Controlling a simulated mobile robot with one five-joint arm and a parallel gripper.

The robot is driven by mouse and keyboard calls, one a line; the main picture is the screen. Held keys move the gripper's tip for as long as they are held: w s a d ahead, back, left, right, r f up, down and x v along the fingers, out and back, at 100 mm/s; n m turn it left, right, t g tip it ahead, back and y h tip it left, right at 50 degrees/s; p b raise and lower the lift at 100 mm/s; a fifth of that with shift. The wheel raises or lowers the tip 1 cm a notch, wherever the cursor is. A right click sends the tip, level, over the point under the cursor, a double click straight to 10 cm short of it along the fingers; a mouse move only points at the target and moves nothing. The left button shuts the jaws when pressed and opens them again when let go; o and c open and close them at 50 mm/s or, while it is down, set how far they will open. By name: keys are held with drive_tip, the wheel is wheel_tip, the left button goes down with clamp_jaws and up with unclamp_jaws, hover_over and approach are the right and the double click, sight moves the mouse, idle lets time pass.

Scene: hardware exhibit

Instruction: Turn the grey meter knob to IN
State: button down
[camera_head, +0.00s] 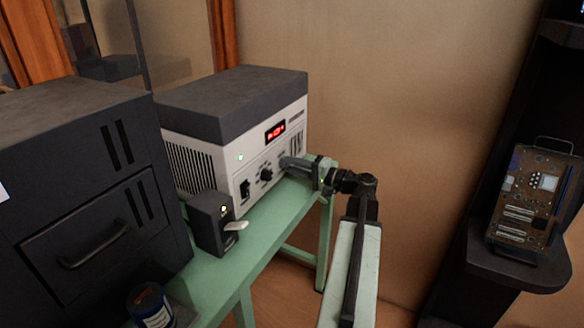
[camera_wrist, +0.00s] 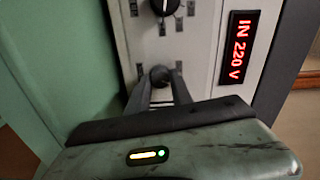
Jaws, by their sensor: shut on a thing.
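The grey meter knob (camera_wrist: 160,75) is a small round knob on the white front panel in the wrist view. The two fingers of my gripper (camera_wrist: 160,88) are shut on it, one on each side. The red display (camera_wrist: 236,47) beside it reads "IN 220 V". In the head view my gripper (camera_head: 288,162) reaches the right part of the white-fronted unit (camera_head: 222,160) and hides the grey knob. The red display (camera_head: 275,131) is lit above, too small to read there. I cannot make out the knob's pointer or small labels.
A black knob (camera_wrist: 165,5) sits beside the grey one; it also shows in the head view (camera_head: 266,174). A small dark box with a light lever (camera_head: 236,226) stands in front of the unit on the green table (camera_head: 262,226). A large dark cabinet (camera_head: 75,170) is at left.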

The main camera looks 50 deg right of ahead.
drive_tip(key=shift+d, duration=0.1)
drive_tip(key=c, duration=1.1)
unclamp_jaws()
drive_tip(key=shift+c, duration=0.2)
drive_tip(key=shift+s, duration=0.1)
drive_tip(key=v, duration=0.7)
drive_tip(key=shift+s, duration=0.35)
